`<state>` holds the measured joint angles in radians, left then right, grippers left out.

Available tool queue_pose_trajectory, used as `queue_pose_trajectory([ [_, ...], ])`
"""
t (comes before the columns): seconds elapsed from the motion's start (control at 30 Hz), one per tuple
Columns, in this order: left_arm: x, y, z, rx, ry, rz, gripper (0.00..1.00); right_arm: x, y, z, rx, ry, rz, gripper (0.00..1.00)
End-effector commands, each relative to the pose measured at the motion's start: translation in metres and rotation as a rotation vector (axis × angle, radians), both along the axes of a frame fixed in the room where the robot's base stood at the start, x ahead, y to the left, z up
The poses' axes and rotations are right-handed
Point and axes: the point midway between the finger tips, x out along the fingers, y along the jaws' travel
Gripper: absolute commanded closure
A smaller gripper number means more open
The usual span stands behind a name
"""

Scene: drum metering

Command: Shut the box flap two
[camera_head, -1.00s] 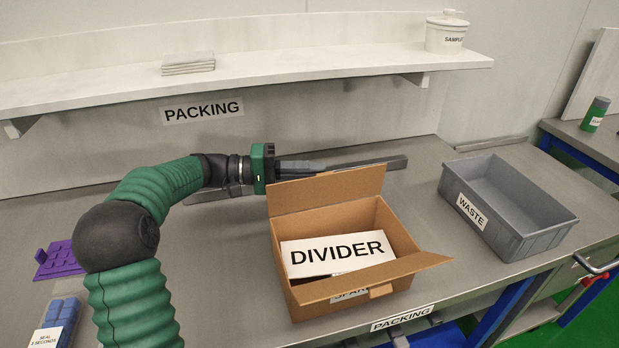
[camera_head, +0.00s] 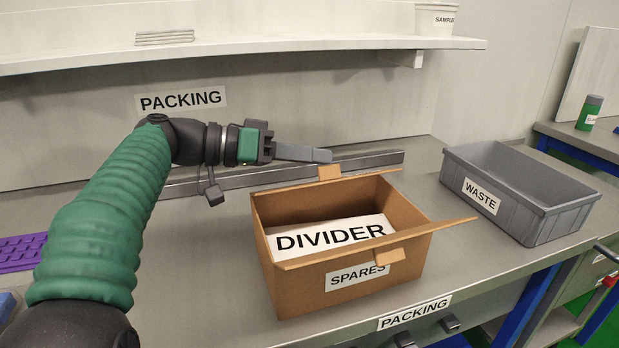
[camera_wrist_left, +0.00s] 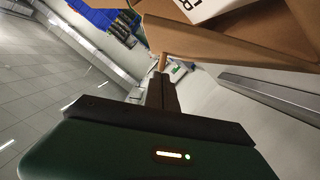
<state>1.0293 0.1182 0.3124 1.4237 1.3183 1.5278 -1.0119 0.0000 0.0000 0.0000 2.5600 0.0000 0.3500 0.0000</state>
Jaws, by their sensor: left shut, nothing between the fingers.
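The open brown cardboard box (camera_head: 350,285) stands on the packing bench with a white DIVIDER card (camera_head: 330,235) inside. Its far flap (camera_head: 370,178) shows as a thin, nearly edge-on strip, with a small tab (camera_head: 329,172) standing up from it. My left gripper (camera_head: 322,155) is shut and empty, fingertips just above and behind the far tab. In the left wrist view a tab (camera_wrist_left: 162,62) shows at the fingertips; contact is unclear. My right gripper is not in view.
A grey WASTE bin (camera_head: 545,222) stands right of the box. A metal rail (camera_head: 370,161) lies behind the box. A shelf (camera_head: 250,50) runs above the bench at the back. A purple rack (camera_head: 20,252) is at the far left.

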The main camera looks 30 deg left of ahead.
Motion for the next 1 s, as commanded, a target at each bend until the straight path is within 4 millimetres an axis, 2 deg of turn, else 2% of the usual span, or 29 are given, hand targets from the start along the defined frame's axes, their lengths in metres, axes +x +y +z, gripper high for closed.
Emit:
queue_pose_trajectory([
  [0.03,-0.002,-0.004,-0.014,0.036,-0.029,-0.002,1.0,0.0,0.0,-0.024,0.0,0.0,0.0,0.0],
  [0.2,-0.009,-0.012,-0.019,0.155,-0.127,-0.002,1.0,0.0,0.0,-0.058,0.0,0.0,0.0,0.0],
  [0.4,-0.015,-0.019,-0.025,0.273,-0.221,-0.001,1.0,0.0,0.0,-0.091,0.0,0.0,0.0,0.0],
  [0.7,-0.019,-0.024,-0.029,0.383,-0.309,0.0,1.0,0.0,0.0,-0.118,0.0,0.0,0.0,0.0],
  [1.0,-0.02,-0.026,-0.028,0.414,-0.334,-0.002,1.0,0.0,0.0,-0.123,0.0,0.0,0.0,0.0],
])
